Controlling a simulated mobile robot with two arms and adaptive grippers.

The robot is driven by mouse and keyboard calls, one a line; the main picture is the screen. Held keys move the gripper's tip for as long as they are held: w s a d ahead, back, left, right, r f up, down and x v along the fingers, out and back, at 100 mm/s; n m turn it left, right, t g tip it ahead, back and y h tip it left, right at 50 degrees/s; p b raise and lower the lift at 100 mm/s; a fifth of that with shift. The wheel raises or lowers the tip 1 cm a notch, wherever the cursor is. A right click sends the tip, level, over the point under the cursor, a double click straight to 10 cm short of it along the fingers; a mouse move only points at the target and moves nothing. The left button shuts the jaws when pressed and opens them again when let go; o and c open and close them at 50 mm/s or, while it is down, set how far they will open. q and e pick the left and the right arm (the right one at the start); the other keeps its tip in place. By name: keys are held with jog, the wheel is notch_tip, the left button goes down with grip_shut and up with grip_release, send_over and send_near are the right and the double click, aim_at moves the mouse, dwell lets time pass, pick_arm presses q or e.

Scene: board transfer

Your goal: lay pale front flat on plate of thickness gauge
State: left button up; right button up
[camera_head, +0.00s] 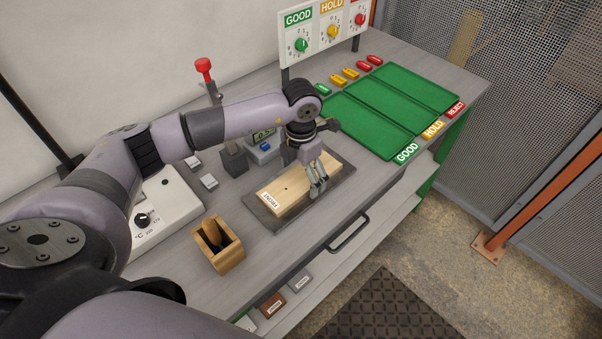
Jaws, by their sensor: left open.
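The pale front (284,193) is a light wooden board with a white label at its near left end. It lies flat on a dark grey plate (340,185), whose rim shows around it. A gauge display (264,136) and a dark stand (234,161) with a red-knobbed lever (203,66) stand just behind it. My left gripper (317,189) is open and points down at the board's right front edge, its fingers hiding part of that edge. I cannot tell whether the fingers touch the board. My right gripper is not in view.
Green trays (372,128) marked GOOD, HOLD and REJECT lie at the right, with a dial board (328,38) behind them. A wooden holder (228,260) and a white box with a knob (165,220) stand at the left. A handle (349,231) sticks out at the bench front.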

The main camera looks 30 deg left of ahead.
pick_arm(q)
jog(key=shift+r, duration=0.1)
notch_tip(320, 180, up, 12)
dwell(0.6)
dwell(0.4)
